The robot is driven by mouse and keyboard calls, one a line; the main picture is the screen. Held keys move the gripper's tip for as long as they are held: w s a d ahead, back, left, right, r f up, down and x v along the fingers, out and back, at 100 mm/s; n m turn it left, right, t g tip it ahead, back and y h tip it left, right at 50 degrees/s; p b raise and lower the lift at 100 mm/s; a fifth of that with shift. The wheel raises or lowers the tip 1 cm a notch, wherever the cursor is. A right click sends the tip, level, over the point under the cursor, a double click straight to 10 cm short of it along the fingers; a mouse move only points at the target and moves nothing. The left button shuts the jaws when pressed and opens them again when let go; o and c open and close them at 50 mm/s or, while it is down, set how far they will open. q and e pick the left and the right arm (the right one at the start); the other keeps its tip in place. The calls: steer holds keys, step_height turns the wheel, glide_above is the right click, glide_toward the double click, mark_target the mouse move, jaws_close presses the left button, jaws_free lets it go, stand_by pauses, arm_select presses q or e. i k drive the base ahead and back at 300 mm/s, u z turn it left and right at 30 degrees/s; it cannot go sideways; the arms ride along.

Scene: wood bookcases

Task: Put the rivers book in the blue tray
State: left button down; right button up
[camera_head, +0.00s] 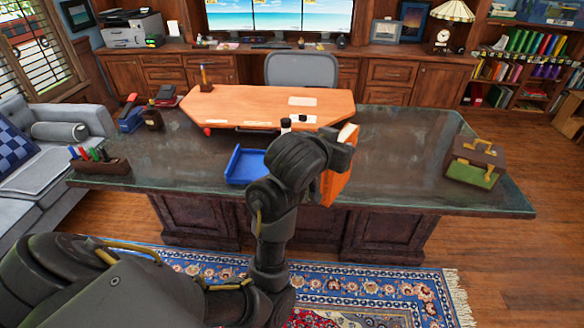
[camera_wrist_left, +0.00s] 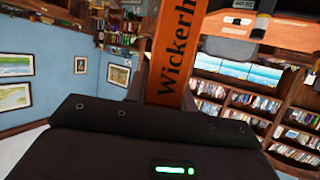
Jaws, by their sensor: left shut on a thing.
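My left gripper (camera_head: 342,150) is shut on an orange book (camera_head: 336,184) and holds it in front of the desk's near side, right of the tray. In the left wrist view, the orange spine (camera_wrist_left: 176,58) reads "Wickerh…" in black, and the rest of the lettering is hidden. I cannot read "rivers" on it. The blue tray (camera_head: 238,176) lies on the glass-topped desk, left of my left forearm, which covers part of its right side. The part of the tray that shows looks empty. My right gripper is not in view.
A raised wooden board (camera_head: 260,102) stands on the desk (camera_head: 420,140) behind the tray. A pen holder (camera_head: 98,164) is at the left end, with a blue stapler (camera_head: 130,118) behind it. A brass-handled box (camera_head: 474,165) is at the right. Bare glass lies between my arm and that box.

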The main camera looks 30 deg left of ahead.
mark_target(266, 167)
steer(key=z, duration=2.3)
steer(key=k, duration=1.1)
steer(key=u, duration=2.05)
